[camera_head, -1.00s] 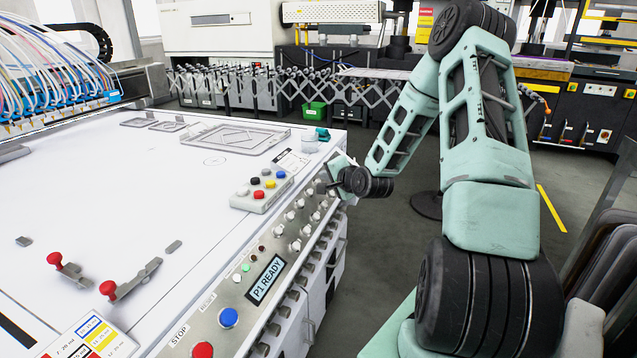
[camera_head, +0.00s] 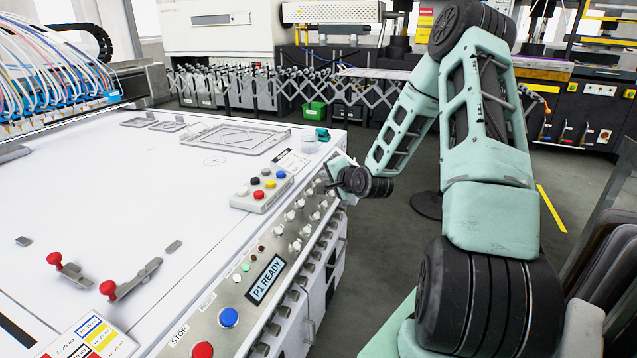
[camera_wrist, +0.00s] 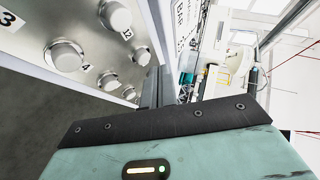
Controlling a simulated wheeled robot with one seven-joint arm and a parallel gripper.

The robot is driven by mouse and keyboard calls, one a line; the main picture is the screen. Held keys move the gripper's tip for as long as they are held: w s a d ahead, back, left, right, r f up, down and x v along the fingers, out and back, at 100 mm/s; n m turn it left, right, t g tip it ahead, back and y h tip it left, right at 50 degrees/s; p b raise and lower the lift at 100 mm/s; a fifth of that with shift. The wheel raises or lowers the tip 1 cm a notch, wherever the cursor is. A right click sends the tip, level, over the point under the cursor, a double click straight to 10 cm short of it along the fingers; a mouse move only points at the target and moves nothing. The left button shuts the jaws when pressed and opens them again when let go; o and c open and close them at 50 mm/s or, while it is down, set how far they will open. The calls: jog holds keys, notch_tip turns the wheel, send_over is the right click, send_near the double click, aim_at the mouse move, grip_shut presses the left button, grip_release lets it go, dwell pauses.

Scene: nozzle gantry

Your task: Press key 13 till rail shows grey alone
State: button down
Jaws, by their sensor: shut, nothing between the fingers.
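Key 13 is one of the round pale caps on the grey control panel (camera_head: 232,309) along the table's front side. In the wrist view a "13" label (camera_wrist: 126,33) shows beside a pale cap (camera_wrist: 116,16), with another cap (camera_wrist: 142,56) close by; I cannot tell which one it marks. My gripper (camera_wrist: 160,84) is shut and empty, its fingers near the panel's caps; contact cannot be told. In the head view my gripper (camera_head: 323,187) is at the panel's far end, partly hidden by my wrist. A nozzle rail (camera_head: 62,115) with coloured tubes stands at left.
The display (camera_head: 266,279) reads "P1 READY". A red button (camera_head: 202,350) and a blue button (camera_head: 228,317) sit on the near panel. A pad with coloured caps (camera_head: 262,190) and red-knobbed clamps (camera_head: 110,289) stand on the white table (camera_head: 130,205).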

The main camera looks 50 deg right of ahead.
jog(key=shift+w+a+f, duration=0.1)
jog(key=shift+w+f, duration=0.1)
jog(key=shift+f, duration=0.15)
jog(key=shift+w+a+f+b, duration=0.1)
jog(key=shift+w+f+b, duration=0.15)
jog(key=shift+f+b, duration=0.15)
dwell(0.8)
jog(key=shift+r, duration=0.1)
jog(key=shift+s+r+p, duration=0.45)
jog(key=shift+r+p, duration=0.2)
jog(key=shift+p, duration=0.05)
jog(key=shift+d, duration=0.2)
jog(key=s+r+p, duration=0.1)
jog(key=r+p, duration=0.1)
jog(key=s+d+r+p, duration=0.1)
jog(key=r+p, duration=0.1)
jog(key=shift+s, duration=0.35)
dwell(0.5)
dwell(0.9)
